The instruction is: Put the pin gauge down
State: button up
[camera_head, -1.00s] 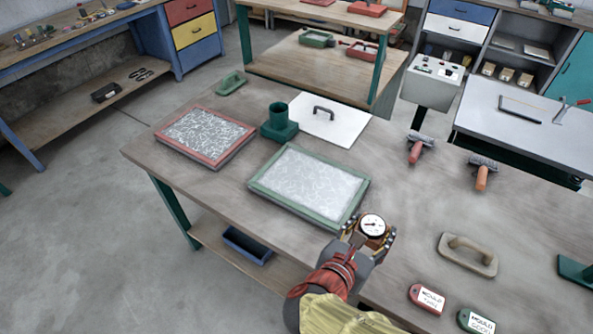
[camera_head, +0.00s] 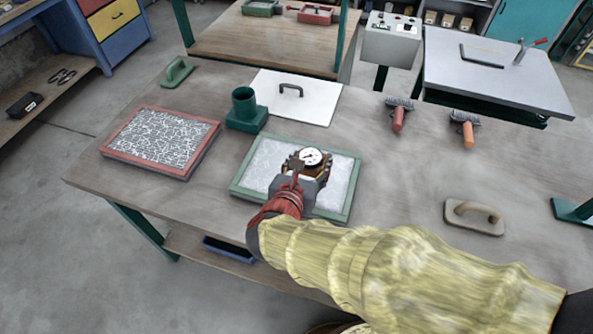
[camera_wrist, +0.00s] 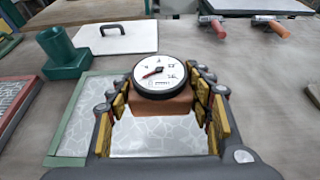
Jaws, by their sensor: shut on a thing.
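The pin gauge (camera_head: 313,157) has a round white dial with a dark rim and a copper-brown body; its dial (camera_wrist: 160,73) faces the wrist camera. My gripper (camera_head: 306,168) is shut on it, with yellow-padded fingers on both sides of the body in the wrist view (camera_wrist: 160,105). Gripper and gauge are over the green-framed tray (camera_head: 240,180) with its pale fibre-patterned filling. The gauge's lower end is hidden, so I cannot tell whether it touches the filling.
A red-framed tray (camera_head: 112,150) is at left. A green cup-shaped holder (camera_head: 245,108) and a white plate with a handle (camera_head: 310,108) stand behind. The tabletop (camera_head: 400,180) right of the green tray is clear.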

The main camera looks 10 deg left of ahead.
jog(key=w+a+f+b, duration=0.1)
jog(key=f, duration=0.1)
jog(key=w+a+f+b, duration=0.1)
jog(key=w+f, duration=0.1)
jog(key=w+a+f+b, duration=0.1)
jog(key=a+f, duration=0.1)
jog(key=shift+w+f, duration=0.1)
jog(key=shift+w, duration=0.1)
jog(key=shift+w+a+f+b, duration=0.15)
jog(key=shift+f+b, duration=0.85)
jog(key=shift+f, duration=0.65)
jog(key=shift+f, duration=0.2)
jog(key=o, duration=1.3)
jog(key=shift+o, duration=0.2)
jog(key=shift+r, duration=0.1)
